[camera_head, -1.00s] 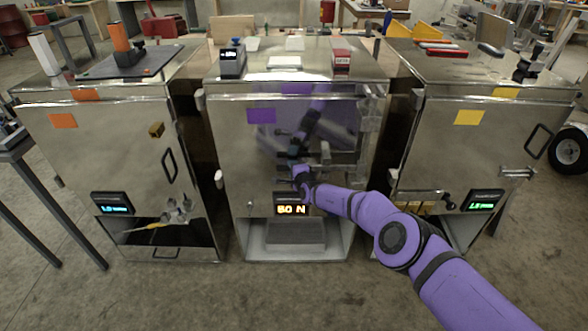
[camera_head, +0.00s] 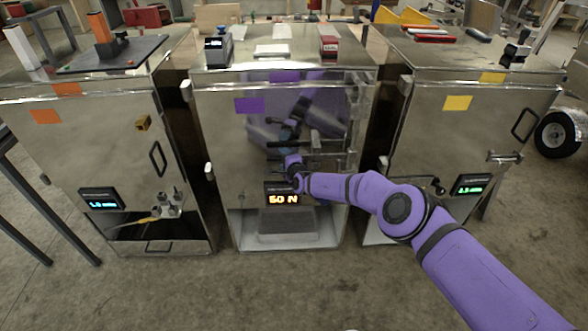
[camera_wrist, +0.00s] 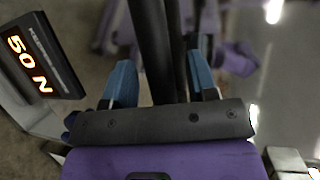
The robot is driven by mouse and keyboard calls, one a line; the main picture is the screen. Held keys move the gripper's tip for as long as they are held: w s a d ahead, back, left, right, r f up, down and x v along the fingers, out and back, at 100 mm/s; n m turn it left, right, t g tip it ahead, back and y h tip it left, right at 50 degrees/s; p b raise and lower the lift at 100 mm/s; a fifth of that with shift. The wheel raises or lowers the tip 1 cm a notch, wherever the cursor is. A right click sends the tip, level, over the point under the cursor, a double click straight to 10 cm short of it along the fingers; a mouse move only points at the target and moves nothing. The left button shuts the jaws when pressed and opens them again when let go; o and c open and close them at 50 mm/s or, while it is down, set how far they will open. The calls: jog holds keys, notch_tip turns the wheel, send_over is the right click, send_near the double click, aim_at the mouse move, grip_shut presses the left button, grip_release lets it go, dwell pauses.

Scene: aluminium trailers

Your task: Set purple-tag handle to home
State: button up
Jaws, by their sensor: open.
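The purple tag (camera_head: 249,105) is on the upper left of the middle metal cabinet's door (camera_head: 225,140). My gripper (camera_head: 293,160) is at the lower middle of this door, just above the display. In the wrist view its two blue fingers (camera_wrist: 160,82) stand apart. A dark bar (camera_wrist: 152,45), which looks like the handle, runs between or just beyond them; contact cannot be told. In the head view my gripper and the door's reflection of my arm hide most of the handle.
The display (camera_head: 283,199) reads 50 N; it shows in the wrist view (camera_wrist: 38,62) left of the fingers. An orange-tag cabinet (camera_head: 95,145) stands left, a yellow-tag cabinet (camera_head: 440,130) right. An open bay with a grey block (camera_head: 287,224) lies below. The floor in front is clear.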

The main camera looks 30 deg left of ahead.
jog(key=v, duration=0.9)
jog(key=shift+r, duration=0.2)
jog(key=shift+d, duration=0.15)
dwell(0.3)
